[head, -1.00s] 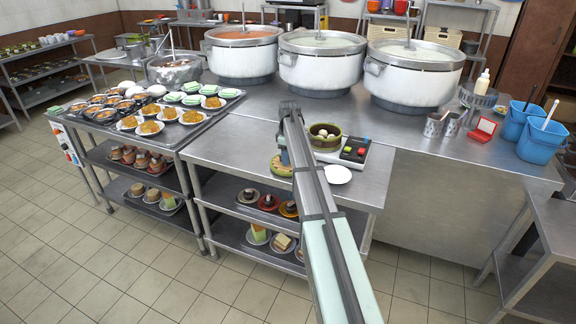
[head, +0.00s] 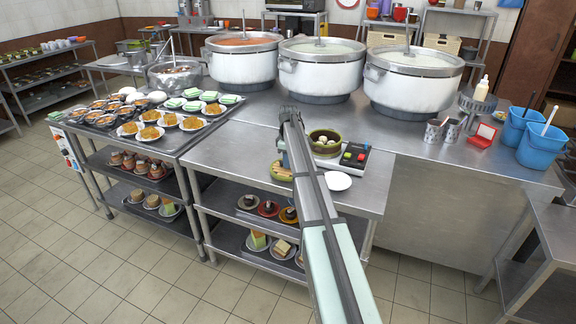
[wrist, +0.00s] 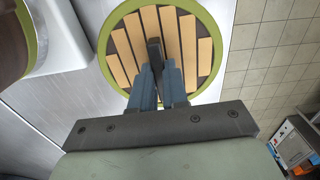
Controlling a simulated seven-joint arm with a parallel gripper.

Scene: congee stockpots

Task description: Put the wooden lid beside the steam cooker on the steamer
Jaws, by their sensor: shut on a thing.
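The wooden lid (wrist: 188,40) is round, with pale slats over a dark face, a green rim and a dark central handle. In the wrist view my gripper (wrist: 157,68) is shut on that handle. The steamer (head: 325,151) is a round green-rimmed bowl with pale buns inside, on the steam cooker (head: 353,155) with red and green buttons. The steamer (wrist: 38,45) also shows at the wrist view's upper left. I cannot tell whether the lid touches the table.
Three large stockpots (head: 315,72) stand behind. Trays of food plates (head: 150,120) fill the counter at left. The steel table (head: 235,150) is clear left of the lid.

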